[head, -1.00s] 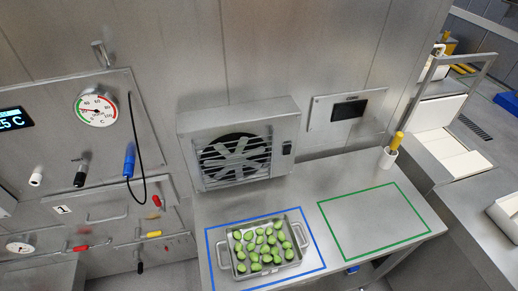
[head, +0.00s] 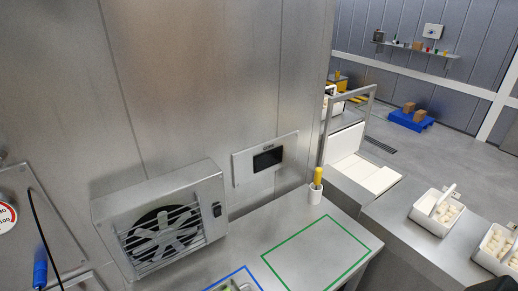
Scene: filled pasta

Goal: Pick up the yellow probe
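The yellow probe (head: 318,176) stands upright in a small white holder (head: 315,194). The holder is at the back right corner of the steel table, beyond the green outlined area. Only the probe's yellow upper part shows; its lower part is hidden inside the holder. Neither of my grippers is in the head view.
A fan unit (head: 160,218) stands at the back left of the steel table (head: 268,226). The green outlined area (head: 318,252) is empty. A tray corner (head: 233,288) shows at the bottom edge. White tubs (head: 436,211) stand on a counter at right. A blue probe (head: 40,268) hangs at far left.

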